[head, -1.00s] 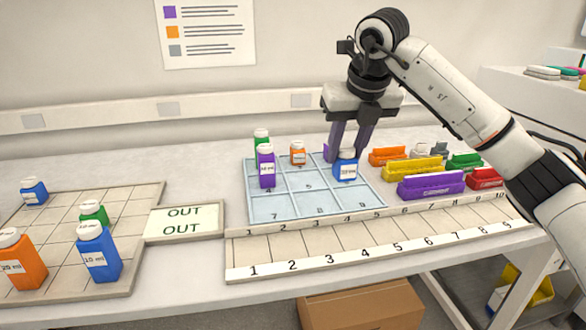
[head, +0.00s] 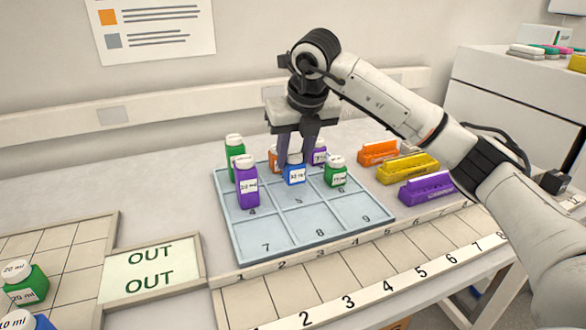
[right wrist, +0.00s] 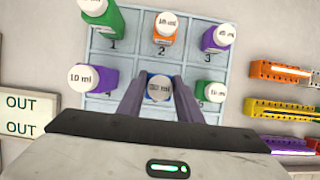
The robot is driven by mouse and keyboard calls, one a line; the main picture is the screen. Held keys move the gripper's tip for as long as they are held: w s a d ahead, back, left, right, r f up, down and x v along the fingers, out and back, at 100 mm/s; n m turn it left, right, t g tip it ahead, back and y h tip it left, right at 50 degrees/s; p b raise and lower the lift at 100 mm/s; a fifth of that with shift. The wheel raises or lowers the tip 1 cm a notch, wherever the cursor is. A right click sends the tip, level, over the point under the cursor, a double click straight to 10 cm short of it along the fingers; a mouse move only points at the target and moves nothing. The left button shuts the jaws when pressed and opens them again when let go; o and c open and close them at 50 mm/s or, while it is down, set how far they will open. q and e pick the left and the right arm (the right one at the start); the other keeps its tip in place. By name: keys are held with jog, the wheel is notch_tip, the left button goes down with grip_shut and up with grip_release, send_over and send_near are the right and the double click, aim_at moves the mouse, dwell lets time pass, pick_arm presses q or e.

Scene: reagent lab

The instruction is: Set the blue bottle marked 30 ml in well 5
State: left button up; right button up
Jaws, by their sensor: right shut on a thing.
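The blue bottle (head: 294,174) with a white cap and a label that seems to read 30 ml is upright between the fingers of my right gripper (head: 296,154), which is shut on it. It is at well 5 of the pale blue numbered tray (head: 293,229); I cannot tell whether its base touches the floor of the well. In the right wrist view the blue bottle's cap (right wrist: 159,88) shows between the fingers, below the orange bottle (right wrist: 166,28) in well 2. My left gripper is not in view.
A purple bottle (head: 246,185) in well 4 and a green bottle (head: 335,172) in well 6 flank it. Another green bottle (head: 234,150) and a purple bottle (right wrist: 219,36) stand in wells 1 and 3. Wells 7, 8 and 9 are empty. Coloured racks (head: 407,167) lie to the right.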

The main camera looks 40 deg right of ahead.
aim_at(294, 167)
jog(key=shift+f, duration=1.65)
jog(key=o, duration=1)
jog(key=shift+f, duration=0.1)
jog(key=shift+o, duration=0.2)
jog(key=v, duration=1.2)
